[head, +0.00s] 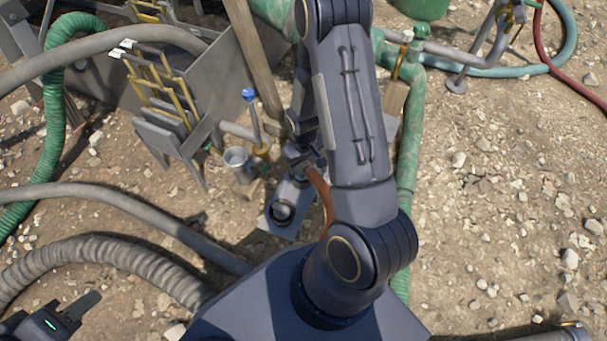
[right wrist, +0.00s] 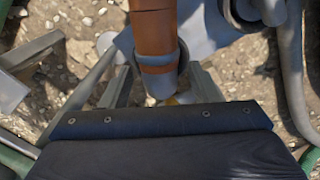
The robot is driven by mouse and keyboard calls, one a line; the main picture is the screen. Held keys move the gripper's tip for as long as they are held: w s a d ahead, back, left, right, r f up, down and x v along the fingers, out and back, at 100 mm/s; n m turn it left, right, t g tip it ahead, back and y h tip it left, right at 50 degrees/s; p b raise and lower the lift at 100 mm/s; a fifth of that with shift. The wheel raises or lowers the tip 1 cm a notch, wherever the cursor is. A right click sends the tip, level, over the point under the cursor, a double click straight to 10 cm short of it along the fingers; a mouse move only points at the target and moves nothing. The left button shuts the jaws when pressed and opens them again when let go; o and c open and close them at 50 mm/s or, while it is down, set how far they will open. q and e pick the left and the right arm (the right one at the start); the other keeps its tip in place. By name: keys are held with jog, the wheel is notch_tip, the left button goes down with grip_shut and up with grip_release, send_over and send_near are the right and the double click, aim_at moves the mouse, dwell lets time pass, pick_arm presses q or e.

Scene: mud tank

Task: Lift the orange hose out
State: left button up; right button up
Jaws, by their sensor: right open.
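The orange hose (head: 321,190) shows as a short curved piece beside my right arm in the head view; the arm hides the rest. In the right wrist view the orange hose (right wrist: 154,28) stands close in front of the wrist, with a grey collar around its end. My right gripper (head: 301,156) is mostly hidden behind its arm, near the hose's upper part. It is open; I cannot tell whether it touches the hose. My left gripper (head: 66,312) is at the lower left corner, partly cut off, well away from the hose.
A grey metal tank (head: 215,80) with yellow-edged racks stands at the upper left. A blue-topped valve (head: 249,94) and a small grey bucket (head: 238,161) stand near the hose. Thick grey hoses (head: 110,262) cross the left. A green pipe (head: 411,140) runs right of my arm. Stony ground lies open at right.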

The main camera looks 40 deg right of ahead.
grip_shut()
dwell(0.4)
jog(key=shift+r, duration=0.1)
jog(key=shift+r+p, duration=0.3)
jog(key=shift+p, duration=0.15)
jog(key=r, duration=0.1)
jog(key=r+p, duration=0.2)
jog(key=shift+a+r, duration=0.15)
jog(key=shift+a, duration=0.15)
jog(key=s+a+r+p, duration=0.1)
jog(key=a+r+p, duration=0.1)
jog(key=a+r, duration=0.2)
jog(key=a+r+p, duration=0.3)
jog(key=a+r, duration=0.1)
jog(key=a, duration=0.5)
jog(key=shift+s+a+r, duration=0.15)
jog(key=shift+s+r, duration=0.25)
